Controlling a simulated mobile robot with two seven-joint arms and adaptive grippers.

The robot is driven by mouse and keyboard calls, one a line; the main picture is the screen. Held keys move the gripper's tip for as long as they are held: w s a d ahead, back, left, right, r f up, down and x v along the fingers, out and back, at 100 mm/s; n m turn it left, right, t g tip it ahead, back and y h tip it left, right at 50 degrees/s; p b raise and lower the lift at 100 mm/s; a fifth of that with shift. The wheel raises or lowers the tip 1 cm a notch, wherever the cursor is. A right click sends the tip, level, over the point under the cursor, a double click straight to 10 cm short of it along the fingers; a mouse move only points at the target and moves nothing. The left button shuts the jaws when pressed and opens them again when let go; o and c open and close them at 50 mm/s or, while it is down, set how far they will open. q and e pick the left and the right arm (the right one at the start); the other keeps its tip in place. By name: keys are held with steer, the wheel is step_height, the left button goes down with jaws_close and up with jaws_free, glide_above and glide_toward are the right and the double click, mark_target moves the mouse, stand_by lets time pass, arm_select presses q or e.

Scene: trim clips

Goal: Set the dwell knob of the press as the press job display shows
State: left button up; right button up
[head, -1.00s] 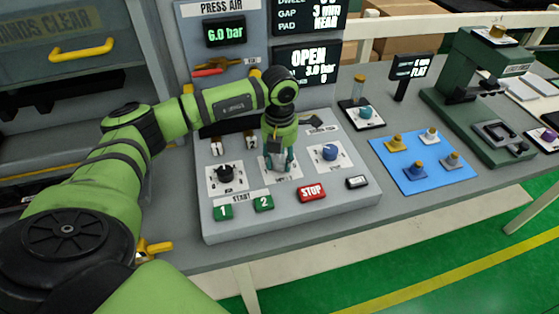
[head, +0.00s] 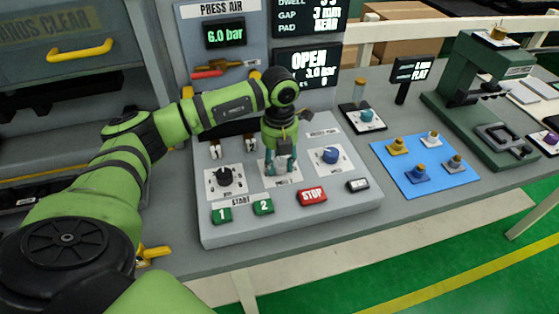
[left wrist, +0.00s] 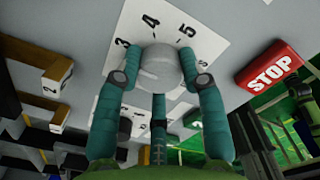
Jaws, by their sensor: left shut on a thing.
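The press control panel (head: 215,238) carries a black knob (head: 224,176) at left, a blue knob (head: 330,156) at right and a pale grey knob (left wrist: 158,68) between them. My left gripper (head: 281,165) points down at the middle knob and hides it in the head view. In the left wrist view the left gripper (left wrist: 160,75) has its teal fingers shut around that knob, over a white scale card (left wrist: 183,25) showing 3, 4 and 5. The knob's pointer is not clear. The job display (head: 310,15) shows DWELL, GAP 3 mm and PAD; the dwell value is cut off. My right gripper is not in view.
Green buttons 1 (head: 222,215) and 2 (head: 263,206) and a red STOP button (head: 312,196) line the panel's front. A lower display (head: 307,70) reads OPEN. A blue mat (head: 437,182) with several small parts lies at right.

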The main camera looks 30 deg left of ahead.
mark_target(280, 162)
arm_select(q)
steer(key=o, duration=1.1)
steer(key=shift+o, duration=0.2)
step_height(280, 162, up, 12)
